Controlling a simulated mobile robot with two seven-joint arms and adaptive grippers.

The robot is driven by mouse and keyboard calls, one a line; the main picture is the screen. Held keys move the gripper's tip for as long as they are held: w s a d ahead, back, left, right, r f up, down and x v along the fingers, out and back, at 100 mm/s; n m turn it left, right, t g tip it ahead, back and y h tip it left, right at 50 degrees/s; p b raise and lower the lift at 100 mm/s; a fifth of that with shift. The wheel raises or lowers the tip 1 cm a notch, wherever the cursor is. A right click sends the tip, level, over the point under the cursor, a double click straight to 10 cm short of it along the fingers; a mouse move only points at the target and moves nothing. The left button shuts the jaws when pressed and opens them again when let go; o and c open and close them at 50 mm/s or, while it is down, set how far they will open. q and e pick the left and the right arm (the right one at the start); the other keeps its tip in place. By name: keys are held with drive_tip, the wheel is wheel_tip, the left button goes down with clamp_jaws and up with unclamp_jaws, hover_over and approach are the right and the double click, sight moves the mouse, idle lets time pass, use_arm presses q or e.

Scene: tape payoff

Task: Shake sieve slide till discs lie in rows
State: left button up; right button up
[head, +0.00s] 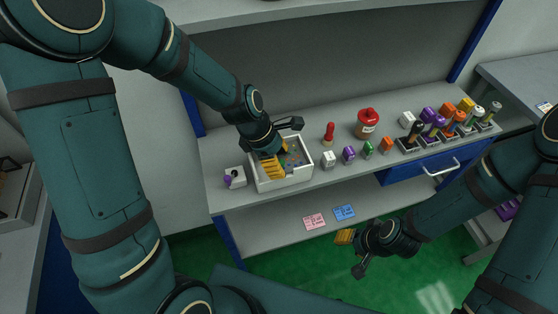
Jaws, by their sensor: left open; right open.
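A white open-topped box (288,183) stands at the left of the workbench, with small coloured pieces inside. The pieces are too small to tell as discs or rows, and I cannot tell which part is the sieve slide. My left gripper (284,146) is open over the box. One yellow-padded finger reaches down at the box's left part, and the other dark finger is above its back edge. Whether it touches anything is unclear, and it hides part of the inside. My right gripper (352,254) is open and empty in front of the bench, above the green floor.
Pink (314,221) and blue (344,212) cards lie on the lower shelf.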

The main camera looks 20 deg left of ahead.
use_arm(q)
clamp_jaws()
drive_tip(key=shift+s+a+p, duration=0.4)
drive_tip(key=shift+s+a, duration=0.4)
drive_tip(key=shift+a, duration=0.35)
unclamp_jaws()
drive_tip(key=v, duration=1.2)
